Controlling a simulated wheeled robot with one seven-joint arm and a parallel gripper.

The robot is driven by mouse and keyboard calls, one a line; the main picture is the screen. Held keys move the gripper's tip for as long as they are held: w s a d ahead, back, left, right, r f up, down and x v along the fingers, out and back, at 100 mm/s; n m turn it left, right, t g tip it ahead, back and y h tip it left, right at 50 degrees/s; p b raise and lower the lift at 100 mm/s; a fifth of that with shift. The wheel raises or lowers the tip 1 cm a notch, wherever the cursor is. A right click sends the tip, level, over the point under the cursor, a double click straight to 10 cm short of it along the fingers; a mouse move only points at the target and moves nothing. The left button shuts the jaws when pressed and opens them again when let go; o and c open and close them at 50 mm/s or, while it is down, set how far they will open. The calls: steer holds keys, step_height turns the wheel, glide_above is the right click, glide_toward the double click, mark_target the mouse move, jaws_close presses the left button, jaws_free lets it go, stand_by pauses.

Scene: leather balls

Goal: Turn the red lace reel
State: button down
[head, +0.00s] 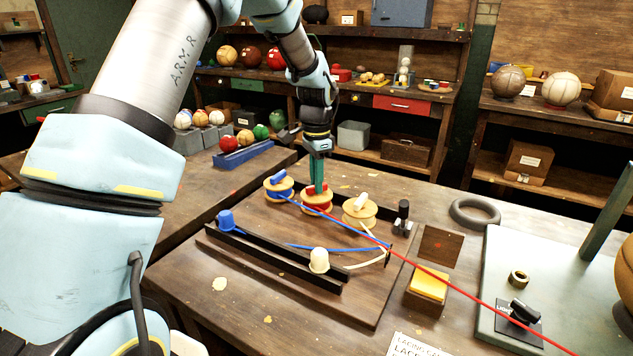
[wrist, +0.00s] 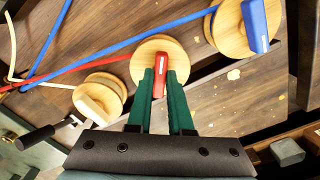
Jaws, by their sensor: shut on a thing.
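The red lace reel (head: 316,204) stands in the middle of a row of three wooden reels on the board. In the wrist view the red reel (wrist: 150,47) shows its round wooden flange and a red handle (wrist: 159,83) on top. My gripper (head: 317,187) is above it, pointing down, with its green fingers shut on the red handle. In the wrist view my gripper (wrist: 160,88) has one finger on each side of the handle. A red lace (head: 440,280) runs taut from the reel toward the lower right. Part of the handle is hidden by the fingers.
The blue reel (head: 279,187) stands close on the left and the white reel (head: 360,211) close on the right. A yellow block (head: 428,286) lies to the right.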

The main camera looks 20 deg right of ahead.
steer(key=shift+r+m, duration=0.1)
steer(key=shift+m, duration=0.4)
steer(key=c, duration=0.8)
jaws_free()
step_height(320, 180, up, 11)
steer(key=shift+f+b, duration=0.15)
steer(key=shift+b, duration=1.1)
